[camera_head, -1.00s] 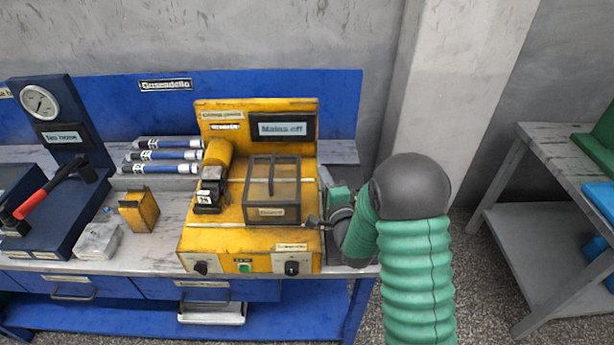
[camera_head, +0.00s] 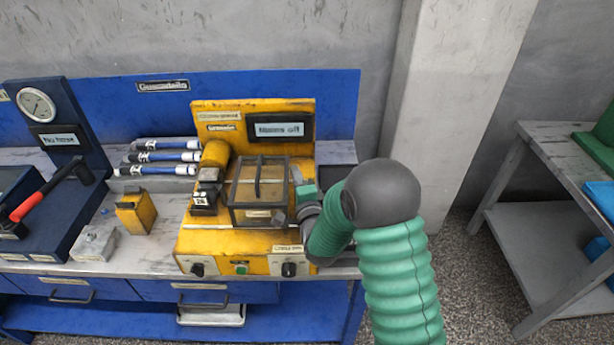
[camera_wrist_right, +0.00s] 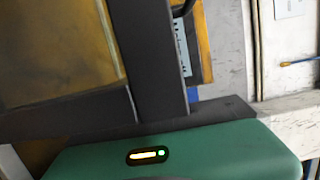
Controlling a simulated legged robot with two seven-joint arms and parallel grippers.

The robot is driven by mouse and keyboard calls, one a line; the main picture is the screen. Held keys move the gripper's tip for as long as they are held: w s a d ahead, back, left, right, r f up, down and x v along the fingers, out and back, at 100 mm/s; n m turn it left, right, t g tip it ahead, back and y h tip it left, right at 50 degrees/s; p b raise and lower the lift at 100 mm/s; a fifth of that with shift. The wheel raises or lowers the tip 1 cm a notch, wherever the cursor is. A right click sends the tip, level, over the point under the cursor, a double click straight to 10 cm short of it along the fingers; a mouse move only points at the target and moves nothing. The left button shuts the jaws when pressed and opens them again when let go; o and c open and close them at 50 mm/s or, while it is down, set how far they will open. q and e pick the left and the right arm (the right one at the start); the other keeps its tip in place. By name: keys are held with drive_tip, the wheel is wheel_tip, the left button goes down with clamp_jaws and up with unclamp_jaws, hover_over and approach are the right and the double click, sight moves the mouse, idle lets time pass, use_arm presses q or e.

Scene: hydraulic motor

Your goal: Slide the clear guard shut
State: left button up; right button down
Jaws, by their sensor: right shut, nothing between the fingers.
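The clear guard (camera_head: 258,190) is a see-through box with a dark frame and a dark upright handle bar. It sits on the yellow machine (camera_head: 262,238), right of a small dark block (camera_head: 205,198) with a white label. My right gripper (camera_head: 296,210) is shut and empty at the guard's right side, touching or nearly touching it. Its fingertips are hard to make out. In the right wrist view, the guard's dark frame (camera_wrist_right: 152,60) and clear panel (camera_wrist_right: 60,45) fill the left, close to my green gripper body (camera_wrist_right: 190,152). My left gripper is out of view.
The display (camera_head: 281,128) behind the guard seems to read "Mains off". Knobs and a green button (camera_head: 241,268) line the machine's front.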

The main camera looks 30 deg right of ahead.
sight(242, 173)
drive_tip(key=w+a+b, duration=0.1)
drive_tip(key=w+a, duration=0.1)
drive_tip(key=a, duration=0.2)
drive_tip(key=w+a+b, duration=0.1)
drive_tip(key=w+a, duration=0.1)
drive_tip(key=a, duration=0.1)
drive_tip(key=w+a+b, duration=0.1)
drive_tip(key=w+a, duration=0.1)
drive_tip(key=a, duration=0.2)
drive_tip(key=shift+w+a, duration=0.5)
drive_tip(key=shift+a, duration=0.05)
drive_tip(key=shift+a+r, duration=0.1)
drive_tip(key=shift+r, duration=0.05)
drive_tip(key=shift+w, duration=0.1)
